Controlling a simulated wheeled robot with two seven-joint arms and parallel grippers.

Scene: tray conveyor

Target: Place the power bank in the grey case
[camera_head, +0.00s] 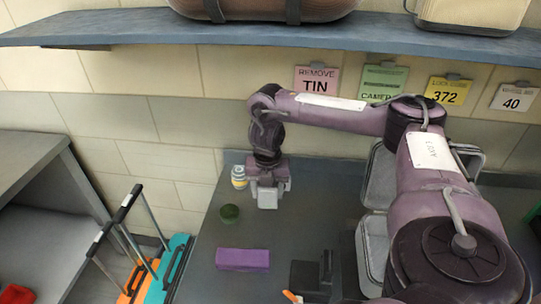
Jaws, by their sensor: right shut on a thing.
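My right gripper (267,188) points down over the dark worktop, near the wall. It is shut on a small light grey block (267,199); I cannot tell for sure whether this is the power bank. Grey metal-rimmed trays or case halves (371,248) lie to its right. One is farther back (379,178), and my right arm hides part of them. I cannot tell whether they form one grey case. My left gripper is not in view.
Dark equipment (309,275) is in front. A shelf (180,27) runs above. Orange and teal handled things (168,270) stand left.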

